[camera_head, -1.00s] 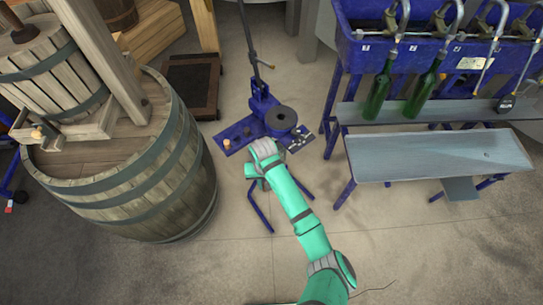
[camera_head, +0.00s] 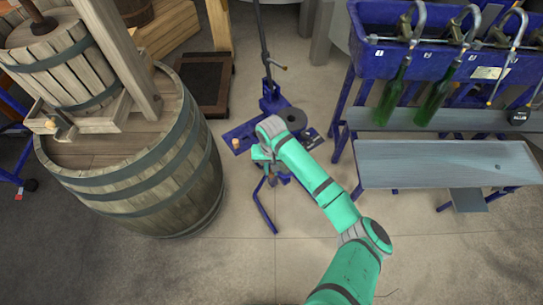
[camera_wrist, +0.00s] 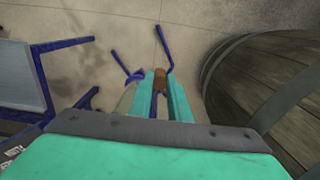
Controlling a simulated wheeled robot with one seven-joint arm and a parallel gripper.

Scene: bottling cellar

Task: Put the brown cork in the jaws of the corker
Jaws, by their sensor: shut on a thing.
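The blue corker (camera_head: 273,101) stands on the floor at the centre of the head view, with a tall lever and a dark round disc. My arm hides part of its front, and I cannot make out its jaws. My gripper (camera_wrist: 158,82) is shut on a brown cork (camera_wrist: 160,77), which shows between the fingertips in the wrist view. In the head view my gripper (camera_head: 266,166) is in front of the corker, low near its legs, and the cork is not visible there. In the wrist view, blue legs lie beyond the fingers.
A small orange-tan piece (camera_head: 236,143) sits on the corker's left plate. A large barrel (camera_head: 150,200) stands left, carrying a wooden press (camera_head: 65,60). At right is a blue filler (camera_head: 440,50) with green bottles and a grey bench (camera_head: 440,165). The floor in front is clear.

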